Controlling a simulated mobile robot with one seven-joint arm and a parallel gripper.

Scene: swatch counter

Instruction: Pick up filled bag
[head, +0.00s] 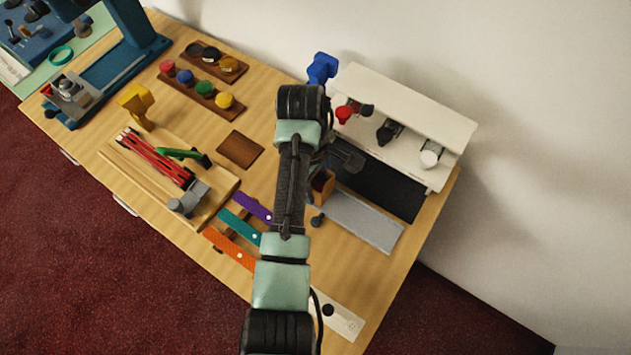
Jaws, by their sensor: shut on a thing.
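A small orange-brown item (322,186), which looks like the filled bag, shows just right of my arm at the near end of the grey panel. My gripper (338,164) is at its upper end and is shut on it. The arm and the gripper body cover part of the item, and its contents are hard to make out. I cannot tell whether it touches the surface below.
A white shelf unit (418,106) with several small fittings stands against the wall, close to my gripper. A grey panel (375,228) lies in front of it. Purple (252,206), teal (239,226) and orange (229,248) strips lie left of my arm. A brown square (240,150) lies farther back.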

